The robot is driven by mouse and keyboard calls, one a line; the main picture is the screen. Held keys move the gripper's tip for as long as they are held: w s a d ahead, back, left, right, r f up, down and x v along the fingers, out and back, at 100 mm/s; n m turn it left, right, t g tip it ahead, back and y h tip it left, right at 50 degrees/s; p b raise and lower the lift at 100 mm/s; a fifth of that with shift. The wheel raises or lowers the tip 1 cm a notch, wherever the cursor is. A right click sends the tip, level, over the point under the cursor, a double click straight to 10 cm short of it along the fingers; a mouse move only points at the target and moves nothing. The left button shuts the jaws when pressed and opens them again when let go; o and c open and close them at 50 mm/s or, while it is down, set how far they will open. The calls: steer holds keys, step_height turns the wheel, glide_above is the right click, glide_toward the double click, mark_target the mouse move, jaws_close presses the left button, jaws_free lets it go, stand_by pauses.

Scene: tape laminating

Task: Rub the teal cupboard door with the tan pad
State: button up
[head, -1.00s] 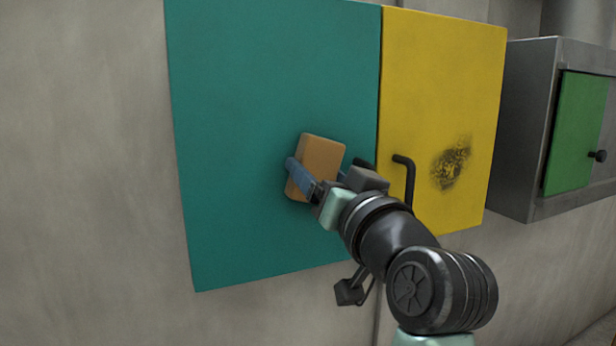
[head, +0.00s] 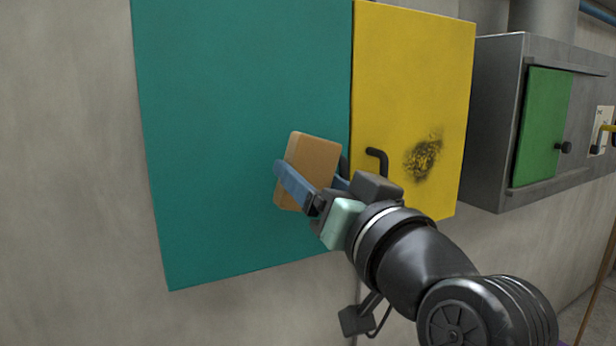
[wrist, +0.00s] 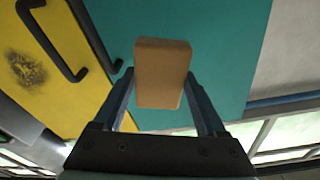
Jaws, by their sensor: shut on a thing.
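The teal cupboard door (head: 235,90) is upright on the wall at the left of the head view. It also fills the upper middle of the wrist view (wrist: 225,50). My gripper (head: 307,186) is shut on the tan pad (head: 312,157), with a blue finger on each side of it. The pad is a block, slightly tilted, in front of the door's lower right part. In the wrist view the pad (wrist: 162,72) sticks out beyond the fingers. I cannot tell whether its far face touches the door. No mark shows on the visible teal surface.
A yellow door (head: 410,90) with a dark smudge (head: 423,158) and a black handle (head: 378,158) adjoins the teal door on the right. Further right is a grey metal box (head: 492,120) with a green door (head: 542,125). Bare wall (head: 70,150) lies to the left.

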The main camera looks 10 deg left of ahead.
steer(key=shift+v, duration=1.55)
steer(key=shift+r, duration=0.25)
